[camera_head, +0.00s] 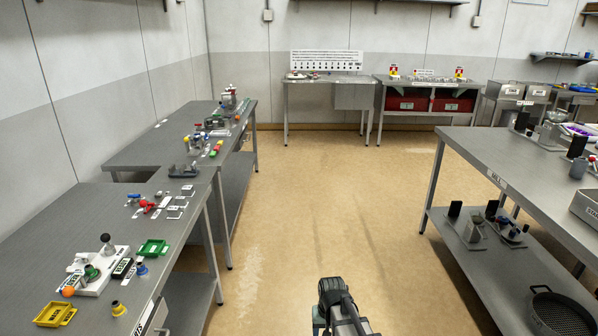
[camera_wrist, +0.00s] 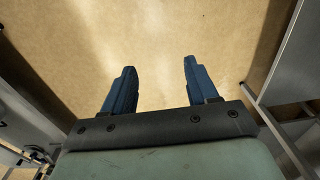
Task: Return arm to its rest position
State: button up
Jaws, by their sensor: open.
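My gripper (camera_wrist: 158,88) shows in the wrist view with its two blue fingers apart and nothing between them. Beyond the fingertips is bare tan floor (camera_wrist: 160,30). In the head view part of my arm (camera_head: 338,305) shows at the bottom centre, over the floor of the aisle. The gripper's fingers cannot be made out in the head view. No dryer hood can be clearly picked out.
A grey bench (camera_head: 75,215) with small fixtures, a green tray (camera_head: 153,248) and a yellow tray (camera_head: 55,314) stands at left. Another bench (camera_head: 470,150) with a lower shelf stands at right. Tables line the back wall. The aisle floor (camera_head: 320,200) between is clear.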

jog(key=s+d+f, duration=0.3)
jog(key=s+d, duration=0.5)
jog(key=d, duration=0.1)
jog(key=s+f+g, duration=0.3)
jog(key=s+f, duration=0.7)
jog(key=s, duration=0.4)
jog(key=s+f+g, duration=0.4)
jog(key=s+f, duration=0.6)
jog(key=s, duration=0.4)
jog(key=shift+s+a+f, duration=0.2)
jog(key=shift+s+f, duration=0.05)
jog(key=shift+s, duration=0.1)
